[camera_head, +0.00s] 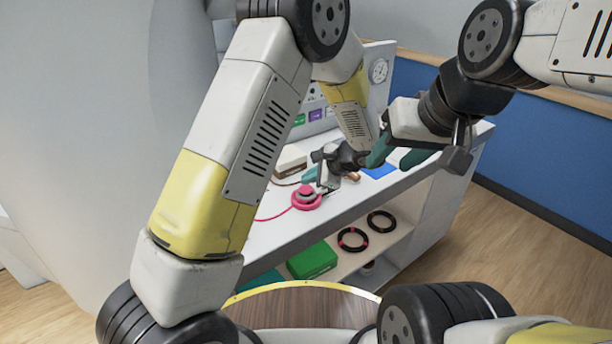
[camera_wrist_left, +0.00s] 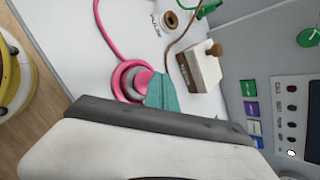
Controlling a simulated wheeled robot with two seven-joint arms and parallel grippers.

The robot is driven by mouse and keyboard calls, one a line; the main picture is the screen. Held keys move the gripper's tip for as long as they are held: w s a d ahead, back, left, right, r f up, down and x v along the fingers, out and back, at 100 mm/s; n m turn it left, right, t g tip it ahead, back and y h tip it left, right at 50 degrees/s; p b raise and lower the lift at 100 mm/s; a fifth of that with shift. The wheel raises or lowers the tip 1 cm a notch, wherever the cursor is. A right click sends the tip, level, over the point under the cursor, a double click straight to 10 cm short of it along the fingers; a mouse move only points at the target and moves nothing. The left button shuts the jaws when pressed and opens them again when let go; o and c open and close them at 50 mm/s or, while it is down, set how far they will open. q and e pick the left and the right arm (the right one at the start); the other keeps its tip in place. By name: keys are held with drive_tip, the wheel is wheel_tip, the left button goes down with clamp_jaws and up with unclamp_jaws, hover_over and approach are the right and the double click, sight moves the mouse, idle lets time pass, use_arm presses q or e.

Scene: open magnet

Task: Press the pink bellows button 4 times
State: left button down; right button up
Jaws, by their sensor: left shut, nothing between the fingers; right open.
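The pink bellows button (camera_head: 306,198) is a round ringed piece with a pink cord, on the white counter near its front edge. In the left wrist view the button (camera_wrist_left: 122,81) is partly hidden behind my teal fingertips. My left gripper (camera_head: 311,175) is shut and empty, with its fingertips right at the button; the left wrist view shows them (camera_wrist_left: 162,92) overlapping its grey-pink centre. I cannot tell whether they touch or press it. My right gripper (camera_head: 395,157) is open and empty, above the counter to the right of the button.
A white box with a brown knob (camera_wrist_left: 202,68) stands close beside the button. A control panel (camera_wrist_left: 294,110) with coloured labels rises behind. A blue piece (camera_head: 380,170) lies under my right gripper.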

sight(309, 190)
use_arm(q)
drive_tip(key=shift+f, duration=0.1)
idle(0.3)
drive_tip(key=shift+f, duration=0.3)
drive_tip(key=shift+f, duration=0.6)
idle(0.7)
drive_tip(key=shift+r, duration=1.05)
drive_tip(key=shift+r, duration=2.5)
use_arm(e)
clamp_jaws()
